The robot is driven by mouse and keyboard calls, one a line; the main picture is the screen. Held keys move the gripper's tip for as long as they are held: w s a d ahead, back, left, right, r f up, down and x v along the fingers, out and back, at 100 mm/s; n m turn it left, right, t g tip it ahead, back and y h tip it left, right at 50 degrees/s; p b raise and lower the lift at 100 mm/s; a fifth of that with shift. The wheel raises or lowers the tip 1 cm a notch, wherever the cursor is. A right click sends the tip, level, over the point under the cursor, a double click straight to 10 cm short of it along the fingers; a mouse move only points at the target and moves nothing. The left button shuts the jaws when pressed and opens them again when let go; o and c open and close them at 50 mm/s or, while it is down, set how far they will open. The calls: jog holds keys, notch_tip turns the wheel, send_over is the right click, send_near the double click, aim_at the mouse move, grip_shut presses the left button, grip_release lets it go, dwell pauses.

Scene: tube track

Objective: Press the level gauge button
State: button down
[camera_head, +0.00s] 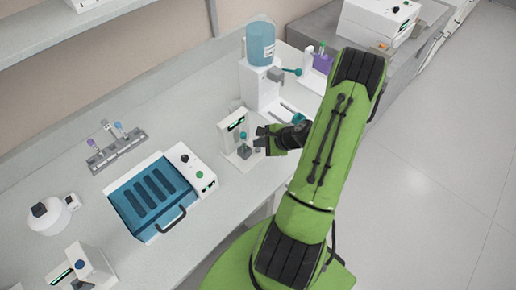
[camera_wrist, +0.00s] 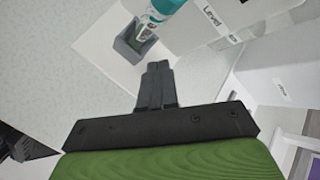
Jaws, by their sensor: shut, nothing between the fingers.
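The level gauge (camera_head: 233,124) is a small white device with a green display on the bench, left of my gripper. In the wrist view its white body bears the word "Level" (camera_wrist: 212,18). A tube with a teal cap (camera_wrist: 166,8) stands in a grey holder (camera_wrist: 135,42) on its base. I cannot make out the button clearly. My gripper (camera_head: 260,140) is shut and empty, close beside the gauge. In the wrist view the closed fingertips (camera_wrist: 158,68) are over the base's near edge, apart from the holder.
A white dispenser with a blue tank (camera_head: 261,42) stands just behind. A blue-topped box with slots (camera_head: 152,195) and a tube rack (camera_head: 116,150) are to the left. Another small device with a green display (camera_head: 80,268) is at bottom left. Bench between is clear.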

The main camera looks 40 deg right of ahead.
aim_at(260, 151)
jog(key=shift+f+b, duration=0.4)
jog(key=shift+f, duration=0.05)
jog(key=shift+f+b, duration=0.4)
jog(key=shift+f, duration=0.05)
dwell(0.5)
jog(key=shift+r+p, duration=0.65)
jog(key=shift+r, duration=0.25)
jog(key=shift+r, duration=0.1)
notch_tip(260, 151, up, 5)
jog(key=p, duration=0.4)
dwell(0.6)
